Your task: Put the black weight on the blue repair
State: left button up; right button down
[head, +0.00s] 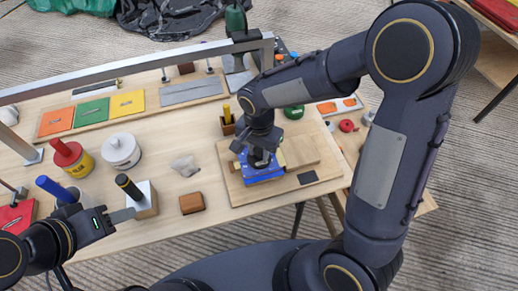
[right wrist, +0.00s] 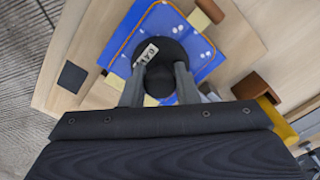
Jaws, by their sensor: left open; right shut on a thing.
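The blue repair (head: 266,176) lies on a wooden board right of the table's middle. In the right wrist view the blue repair (right wrist: 206,62) shows an orange line near its edge. My right gripper (head: 260,152) is over it, shut on the black weight (right wrist: 165,52), which is round and dark with a pale label. The weight is over the blue repair within its outline; I cannot tell whether it rests on it. My left gripper (head: 118,216) is open and empty near the table's front edge, beside a block with a black handle (head: 128,186).
The wooden board (head: 240,193) carries tan pieces and a dark square (head: 307,177). A brown block (head: 192,203) and a grey crumpled lump (head: 185,166) lie left of it. A metal bar (head: 140,70) crosses above the table.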

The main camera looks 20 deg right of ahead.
aim_at(259, 150)
jog(key=c, duration=1.1)
grip_release()
jog(key=shift+r+p, duration=0.15)
jog(key=shift+p, duration=0.15)
notch_tip(259, 150, up, 12)
jog(key=p, duration=0.1)
jog(key=s+d+n+t+y, duration=0.1)
jog(key=s+d+n+t, duration=0.1)
jog(key=s, duration=0.3)
jog(key=s+d+r+n+t+y, duration=0.1)
jog(key=s+d+n, duration=0.1)
jog(key=s+d, duration=0.2)
jog(key=s+d+r+n+t+y, duration=0.1)
jog(key=s+d+n+t, duration=0.1)
jog(key=s, duration=0.5)
jog(key=shift+s+d+r+n+t+y, duration=0.15)
jog(key=shift+d+n+t+y, duration=0.2)
jog(key=shift+d+n, duration=0.2)
